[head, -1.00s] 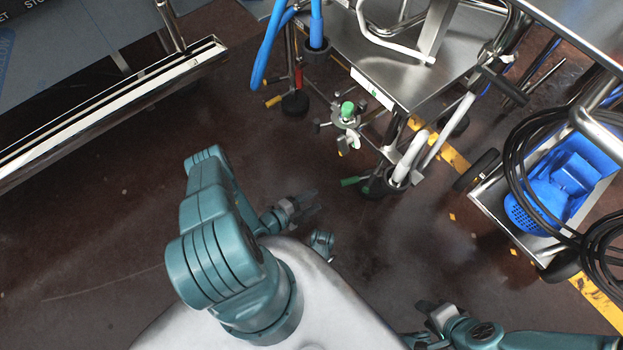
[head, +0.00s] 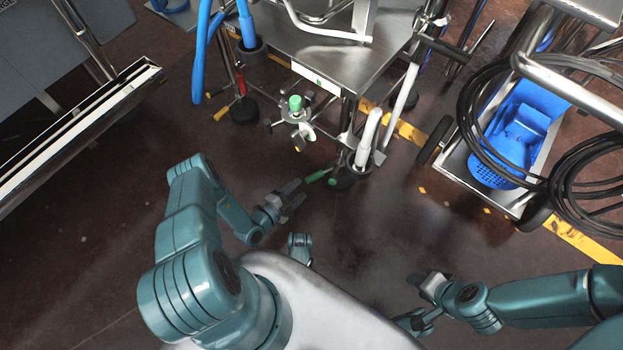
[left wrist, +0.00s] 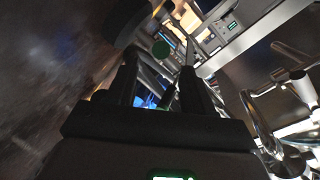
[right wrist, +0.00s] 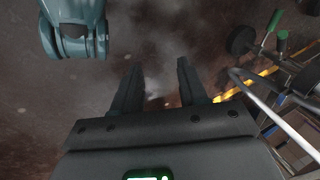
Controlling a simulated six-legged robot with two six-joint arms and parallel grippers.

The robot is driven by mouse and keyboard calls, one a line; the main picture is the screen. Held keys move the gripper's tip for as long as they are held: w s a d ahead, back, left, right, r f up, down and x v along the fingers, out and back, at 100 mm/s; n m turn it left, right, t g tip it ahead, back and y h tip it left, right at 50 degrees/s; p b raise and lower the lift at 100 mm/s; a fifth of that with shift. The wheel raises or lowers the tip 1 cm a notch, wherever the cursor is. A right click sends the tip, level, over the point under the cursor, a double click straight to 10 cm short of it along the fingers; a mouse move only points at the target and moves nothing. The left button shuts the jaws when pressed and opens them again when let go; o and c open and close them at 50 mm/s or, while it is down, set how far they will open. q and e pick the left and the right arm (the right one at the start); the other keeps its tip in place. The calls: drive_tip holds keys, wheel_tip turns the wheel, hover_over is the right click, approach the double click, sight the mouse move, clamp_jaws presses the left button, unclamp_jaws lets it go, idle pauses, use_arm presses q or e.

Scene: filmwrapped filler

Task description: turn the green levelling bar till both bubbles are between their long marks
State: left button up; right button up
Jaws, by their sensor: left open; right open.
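The green levelling bar (head: 316,176) sticks out low at the front of the steel cart, beside a caster. Its round green end shows in the left wrist view (left wrist: 160,47), ahead of and between the fingertips. My left gripper (head: 300,189) is open, its fingers pointing at the bar's near end; whether they touch is unclear. A white plate with a green window (head: 317,80) is on the cart's edge; its bubbles and marks are too small to read. A similar green window appears in the left wrist view (left wrist: 231,27). My right gripper (head: 423,283) is open and empty over the floor.
The steel cart (head: 350,65) has a green-topped knob (head: 295,103) on a spoked stand below its edge. The floor between my arms is clear.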

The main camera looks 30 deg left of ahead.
use_arm(q)
drive_tip(key=b+x, duration=0.2)
drive_tip(key=x, duration=0.6)
drive_tip(key=shift+f+b, duration=0.1)
drive_tip(key=shift+b, duration=0.2)
drive_tip(key=shift+w, duration=0.4)
use_arm(e)
drive_tip(key=shift+t, duration=0.5)
drive_tip(key=f, duration=0.1)
drive_tip(key=w+f, duration=0.2)
drive_tip(key=shift+w+d+f, duration=0.1)
drive_tip(key=shift+w+d, duration=0.15)
use_arm(q)
clamp_jaws()
